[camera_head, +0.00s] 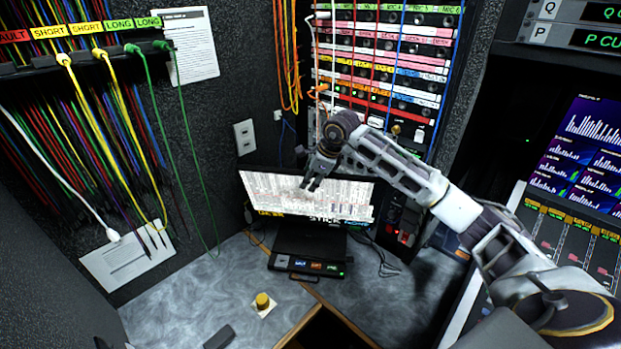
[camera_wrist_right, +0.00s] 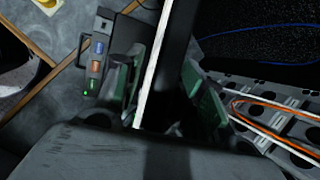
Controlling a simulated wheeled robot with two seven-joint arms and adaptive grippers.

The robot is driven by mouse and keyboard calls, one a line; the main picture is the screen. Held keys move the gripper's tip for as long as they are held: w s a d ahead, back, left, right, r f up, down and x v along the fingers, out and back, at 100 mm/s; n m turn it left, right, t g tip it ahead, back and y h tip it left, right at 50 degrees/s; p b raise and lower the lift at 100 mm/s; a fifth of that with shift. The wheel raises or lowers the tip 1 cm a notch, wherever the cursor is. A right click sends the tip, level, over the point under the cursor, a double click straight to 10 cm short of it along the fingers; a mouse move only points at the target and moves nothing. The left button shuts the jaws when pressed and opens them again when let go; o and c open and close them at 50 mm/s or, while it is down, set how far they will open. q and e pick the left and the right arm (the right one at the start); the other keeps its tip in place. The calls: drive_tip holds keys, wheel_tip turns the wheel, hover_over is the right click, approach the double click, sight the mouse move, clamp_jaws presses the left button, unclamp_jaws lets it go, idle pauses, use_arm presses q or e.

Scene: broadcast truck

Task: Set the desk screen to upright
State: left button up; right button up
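The desk screen (camera_head: 310,197) stands on a dark base at the back of the desk, its lit face showing text and its panel appearing tilted. My right gripper (camera_head: 312,183) is at the screen's upper edge, coming from above. In the right wrist view, the screen (camera_wrist_right: 153,75) appears edge-on between the two green-padded fingers of my right gripper (camera_wrist_right: 163,88), one finger on each side. The fingers lie very close to the panel; whether both press on it I cannot tell. My left gripper is not in view.
A small box with lit buttons (camera_head: 308,266) sits in front of the screen base. A yellow knob (camera_head: 262,301) is on the desk (camera_head: 190,305). A cabled rack (camera_head: 385,60) rises behind, and patch cables (camera_head: 100,130) hang at left. The front-left desk is mostly clear.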

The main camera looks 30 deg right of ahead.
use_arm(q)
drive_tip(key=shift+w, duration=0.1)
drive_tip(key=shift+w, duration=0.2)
use_arm(e)
clamp_jaws()
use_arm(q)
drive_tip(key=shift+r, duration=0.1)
use_arm(e)
drive_tip(key=shift+w+d+r+p, duration=0.2)
drive_tip(key=shift+w+p, duration=0.05)
drive_tip(key=shift+p, duration=0.05)
drive_tip(key=shift+w+d+r+g+p, duration=0.15)
drive_tip(key=shift+w+d+g+p, duration=0.15)
drive_tip(key=shift+w+p, duration=0.1)
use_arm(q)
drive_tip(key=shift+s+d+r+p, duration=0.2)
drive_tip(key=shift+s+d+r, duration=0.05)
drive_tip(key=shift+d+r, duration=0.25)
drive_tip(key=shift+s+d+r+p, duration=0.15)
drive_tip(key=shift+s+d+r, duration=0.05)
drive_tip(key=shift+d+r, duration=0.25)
use_arm(e)
drive_tip(key=shift+y, duration=0.3)
drive_tip(key=w+d, duration=0.1)
drive_tip(key=w+d+r, duration=0.1)
drive_tip(key=w, duration=0.1)
drive_tip(key=shift+w+d, duration=0.25)
drive_tip(key=shift+d, duration=0.05)
